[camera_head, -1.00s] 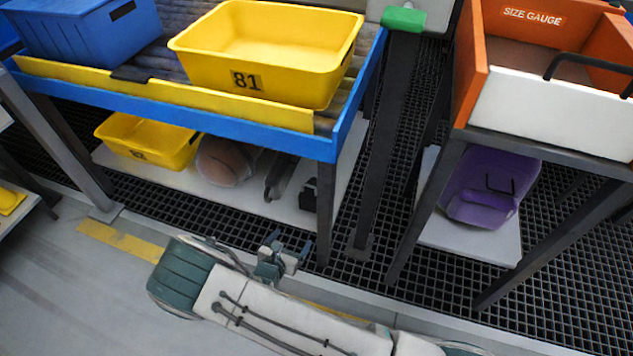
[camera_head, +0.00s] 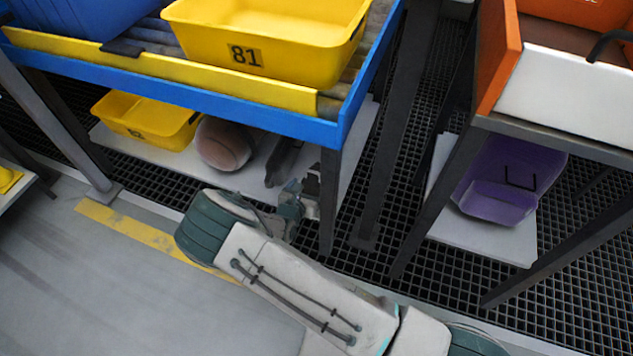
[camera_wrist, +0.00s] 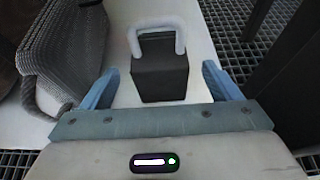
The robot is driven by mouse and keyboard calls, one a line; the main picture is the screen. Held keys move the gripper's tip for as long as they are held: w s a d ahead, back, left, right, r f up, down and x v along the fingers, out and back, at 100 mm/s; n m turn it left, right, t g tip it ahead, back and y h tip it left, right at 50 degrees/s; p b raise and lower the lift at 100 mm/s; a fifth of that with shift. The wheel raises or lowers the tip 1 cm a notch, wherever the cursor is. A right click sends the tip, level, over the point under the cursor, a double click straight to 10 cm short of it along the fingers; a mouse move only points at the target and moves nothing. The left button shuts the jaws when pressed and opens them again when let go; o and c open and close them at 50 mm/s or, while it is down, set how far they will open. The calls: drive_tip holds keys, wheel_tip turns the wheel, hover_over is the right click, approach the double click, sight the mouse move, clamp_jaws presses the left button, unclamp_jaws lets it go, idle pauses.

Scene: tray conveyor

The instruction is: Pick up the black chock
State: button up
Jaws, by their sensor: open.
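The black chock (camera_wrist: 160,78), a dark block with a pale grey loop handle on top, stands on the white lower shelf (camera_wrist: 205,55) in the wrist view. My gripper (camera_wrist: 160,88) is open, with one blue finger left and one right of the block. Gaps show between the block and both fingers, and nothing is held. In the head view my gripper (camera_head: 292,196) is at the front edge of the shelf under the conveyor, beside a dark leg. There it and the wrist hide much of the chock.
A grey ribbed object (camera_wrist: 68,48) lies close left of the chock. A brownish rounded object (camera_head: 223,143) and a yellow bin (camera_head: 145,120) share the shelf. The blue conveyor rail (camera_head: 200,98) runs above. A dark leg (camera_head: 329,200) stands close right of my gripper.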

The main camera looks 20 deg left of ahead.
sight(315, 178)
drive_tip(key=b+x, duration=0.1)
drive_tip(key=x, duration=0.2)
drive_tip(key=b+x, duration=0.1)
drive_tip(key=x, duration=0.2)
drive_tip(key=shift+w+r+b, duration=0.15)
drive_tip(key=shift+r+b, duration=0.05)
drive_tip(key=shift+b, duration=0.15)
drive_tip(key=c, duration=1.3)
drive_tip(key=shift+r, duration=0.1)
drive_tip(key=shift+c, duration=0.8)
